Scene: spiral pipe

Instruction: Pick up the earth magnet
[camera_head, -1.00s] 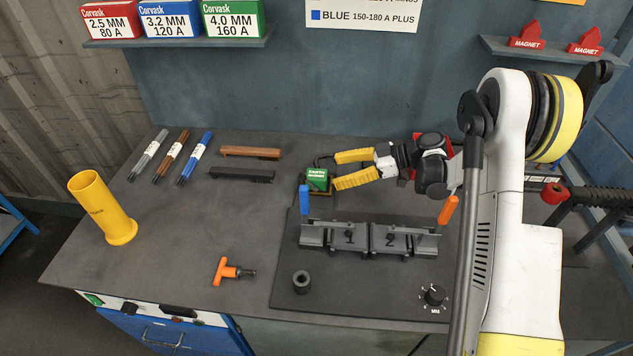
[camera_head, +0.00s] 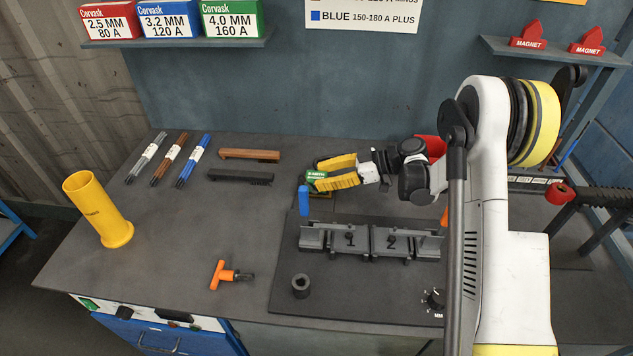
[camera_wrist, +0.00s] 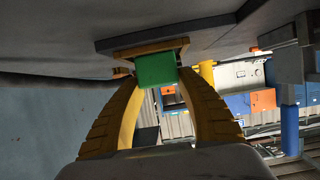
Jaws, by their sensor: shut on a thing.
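The earth magnet is a small green block with white lettering (camera_head: 317,182) near the back of the bench, with a brass-coloured plate beneath it. My gripper (camera_head: 321,177) has yellow fingers and is shut on the green block. In the wrist view the green block (camera_wrist: 156,70) sits between the tips of both yellow fingers, close to the brass-coloured plate (camera_wrist: 150,48). I cannot tell whether the plate is still touching the surface. The fingers hide part of the block in the head view.
A fixture with plates marked 1 and 2 (camera_head: 350,241) stands just in front, with a blue handle (camera_head: 304,201) near my gripper. A dark bar (camera_head: 240,176) and a brown bar (camera_head: 250,155) lie to the left.

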